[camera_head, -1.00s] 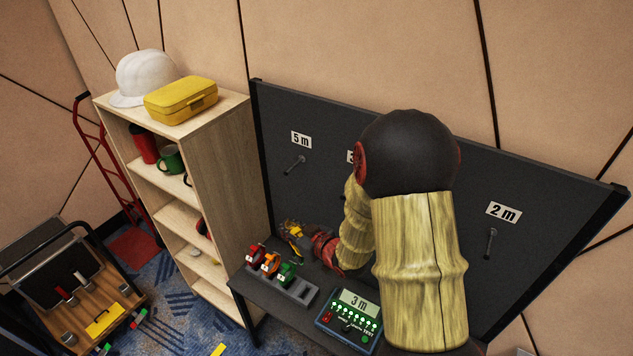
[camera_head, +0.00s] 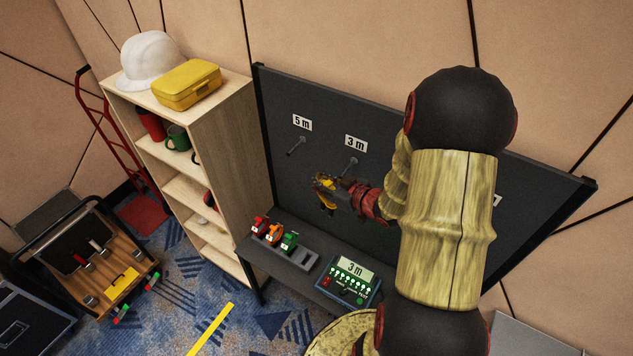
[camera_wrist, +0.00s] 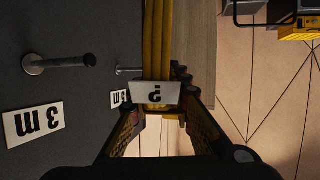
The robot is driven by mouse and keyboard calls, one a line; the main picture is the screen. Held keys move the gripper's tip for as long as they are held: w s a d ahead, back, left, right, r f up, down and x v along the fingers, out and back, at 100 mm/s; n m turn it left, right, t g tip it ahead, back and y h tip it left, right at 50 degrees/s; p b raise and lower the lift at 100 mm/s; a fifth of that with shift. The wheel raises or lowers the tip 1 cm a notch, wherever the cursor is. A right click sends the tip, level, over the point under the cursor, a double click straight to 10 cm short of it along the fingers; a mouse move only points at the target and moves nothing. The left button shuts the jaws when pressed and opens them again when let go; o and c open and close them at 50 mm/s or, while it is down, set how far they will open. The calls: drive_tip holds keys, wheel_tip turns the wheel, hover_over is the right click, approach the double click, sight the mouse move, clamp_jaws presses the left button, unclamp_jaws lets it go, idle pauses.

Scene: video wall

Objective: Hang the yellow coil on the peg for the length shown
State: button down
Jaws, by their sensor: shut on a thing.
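The yellow coil (camera_head: 325,201) hangs in my gripper (camera_head: 330,184), in front of the dark board. In the wrist view the yellow coil (camera_wrist: 160,45) runs between the shut fingers (camera_wrist: 158,112), with a white "?" tag on it. The tester (camera_head: 350,280) on the bench reads 3 m and has several green lights lit. The 3 m peg (camera_head: 349,166) is close to my gripper, up and to the right; in the wrist view that peg (camera_wrist: 60,62) is bare and left of the coil. The 5 m peg (camera_head: 296,147) is bare. My arm hides the 2 m peg.
Red, orange and green plug-like pieces (camera_head: 273,234) stand in a grey rack on the bench. A wooden shelf (camera_head: 228,130) with a white helmet (camera_head: 150,60) and yellow case (camera_head: 187,84) stands left of the board. The board in front of the coil is otherwise clear.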

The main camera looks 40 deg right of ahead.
drive_tip(key=w+d, duration=0.1)
drive_tip(key=d, duration=0.2)
drive_tip(key=w+d+f, duration=0.1)
drive_tip(key=d, duration=0.2)
drive_tip(key=w+d+f+b, duration=0.1)
drive_tip(key=w+d, duration=0.1)
drive_tip(key=d, duration=0.2)
idle(1.1)
drive_tip(key=shift+a+f, duration=0.1)
drive_tip(key=shift+f, duration=0.1)
idle(0.4)
drive_tip(key=c, duration=1.6)
unclamp_jaws()
drive_tip(key=shift+s+f, duration=0.15)
drive_tip(key=shift+f, duration=0.05)
drive_tip(key=shift+o, duration=0.5)
drive_tip(key=shift+f, duration=0.1)
drive_tip(key=r+v, duration=0.1)
drive_tip(key=v, duration=1.1)
drive_tip(key=shift+w+d, duration=0.2)
drive_tip(key=shift+d, duration=0.2)
